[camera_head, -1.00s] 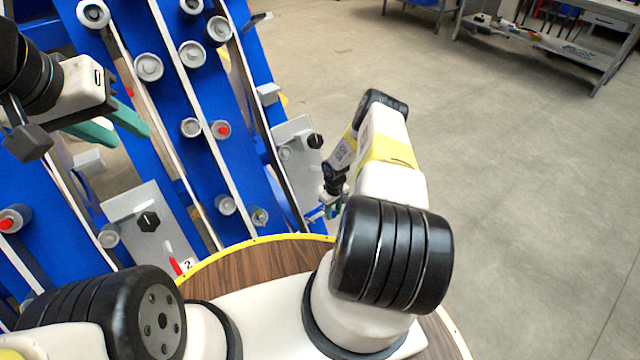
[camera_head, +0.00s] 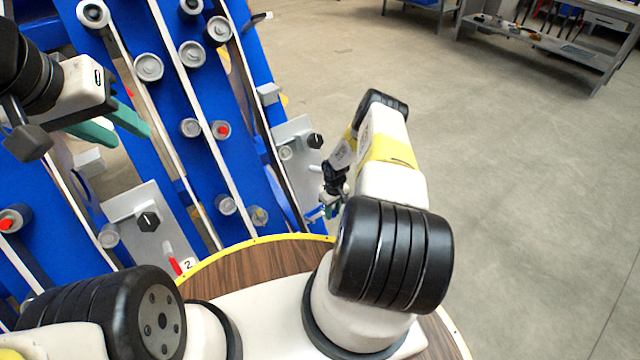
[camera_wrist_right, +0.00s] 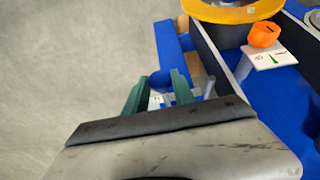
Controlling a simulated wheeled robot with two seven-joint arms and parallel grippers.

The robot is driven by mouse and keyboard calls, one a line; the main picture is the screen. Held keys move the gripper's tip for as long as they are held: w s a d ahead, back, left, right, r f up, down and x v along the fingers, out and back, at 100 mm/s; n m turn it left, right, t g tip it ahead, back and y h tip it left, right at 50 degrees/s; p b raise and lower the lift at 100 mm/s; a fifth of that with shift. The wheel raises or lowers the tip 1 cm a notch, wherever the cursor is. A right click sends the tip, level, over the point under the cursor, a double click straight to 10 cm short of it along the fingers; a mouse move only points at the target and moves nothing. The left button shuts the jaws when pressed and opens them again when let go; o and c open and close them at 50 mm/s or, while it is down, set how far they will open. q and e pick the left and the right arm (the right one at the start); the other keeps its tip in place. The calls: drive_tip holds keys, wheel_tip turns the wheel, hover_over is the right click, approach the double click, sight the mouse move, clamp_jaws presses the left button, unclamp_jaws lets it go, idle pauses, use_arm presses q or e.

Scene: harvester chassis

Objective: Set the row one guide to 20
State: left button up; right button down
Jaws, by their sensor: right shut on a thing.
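My right gripper (camera_head: 331,206) is at the right edge of the blue chassis, small and partly hidden by my arm in the head view. In the right wrist view its two green fingers (camera_wrist_right: 158,92) are closed around a part with a blue rounded knob (camera_wrist_right: 160,80). A small white scale-like plate (camera_wrist_right: 156,101) shows between the fingers; its marks are too small to read, so I cannot tell the setting. My left gripper (camera_head: 108,130) is open and empty over the left of the chassis.
An orange knob (camera_wrist_right: 264,35) stands on a white marked plate (camera_wrist_right: 270,55) beside a yellow ring (camera_wrist_right: 232,10). The blue chassis (camera_head: 180,100) carries several grey rollers. A plate marked 2 (camera_head: 188,265) has a red pointer. Open floor lies right.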

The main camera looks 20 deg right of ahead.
drive_tip(key=shift+d, duration=0.1)
idle(0.5)
drive_tip(key=shift+w+d, duration=0.2)
drive_tip(key=shift+d, duration=0.25)
drive_tip(key=c, duration=1.1)
unclamp_jaws()
drive_tip(key=shift+r, duration=0.1)
wheel_tip(320, 180, up, 8)
drive_tip(key=shift+f, duration=0.2)
